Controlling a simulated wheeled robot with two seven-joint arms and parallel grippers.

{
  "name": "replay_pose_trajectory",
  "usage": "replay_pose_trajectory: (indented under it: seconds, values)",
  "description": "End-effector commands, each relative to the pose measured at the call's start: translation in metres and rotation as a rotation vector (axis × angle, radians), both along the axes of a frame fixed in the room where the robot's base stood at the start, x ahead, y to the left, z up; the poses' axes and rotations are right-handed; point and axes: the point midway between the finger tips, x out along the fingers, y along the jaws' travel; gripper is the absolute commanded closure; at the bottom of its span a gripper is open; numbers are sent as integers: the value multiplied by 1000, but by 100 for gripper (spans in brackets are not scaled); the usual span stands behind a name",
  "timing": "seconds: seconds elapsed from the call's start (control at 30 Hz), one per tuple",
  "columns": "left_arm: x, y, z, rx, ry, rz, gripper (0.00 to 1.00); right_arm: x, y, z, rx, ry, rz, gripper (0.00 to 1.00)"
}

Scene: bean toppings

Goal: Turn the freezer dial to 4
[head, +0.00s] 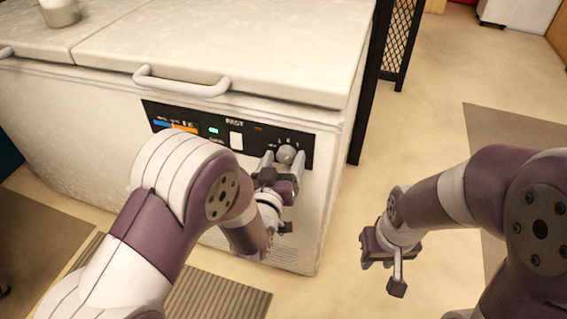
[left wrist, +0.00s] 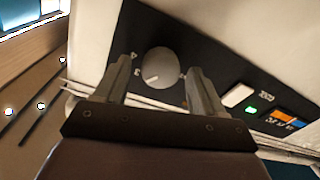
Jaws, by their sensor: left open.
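The freezer dial (head: 287,154) is a round grey knob on the black control panel (head: 228,132) at the front of the white chest freezer (head: 90,95). In the left wrist view gaps show between the fingers (left wrist: 158,72) and the dial. My right gripper (head: 393,272) hangs empty right of the freezer, its jaws unclear.
The panel also has a white switch (head: 236,141), a green light (head: 213,130) and a blue and orange label (head: 175,126). A white lid handle (head: 182,83) juts out above it. A black mesh partition (head: 398,40) stands behind the freezer.

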Motion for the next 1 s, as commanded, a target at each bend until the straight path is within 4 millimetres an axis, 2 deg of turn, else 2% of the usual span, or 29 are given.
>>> replay_pose_trajectory:
  seconds: [0.27,0.3,0.47,0.77,1.0]
  values:
    - [4,-1,0,0,1,0,31,0,0,-1,0,0,0,64]
    - [4,-1,0,0,1,0,34,0,0,-1,0,0,0,64]
    - [4,-1,0,0,1,0,86,0,0,-1,0,0,0,64]
    - [4,-1,0,25,-7,0,87,0,0,0,0,0,0,64]
    - [3,-1,0,146,-46,0,87,0,0,1,0,0,0,64]
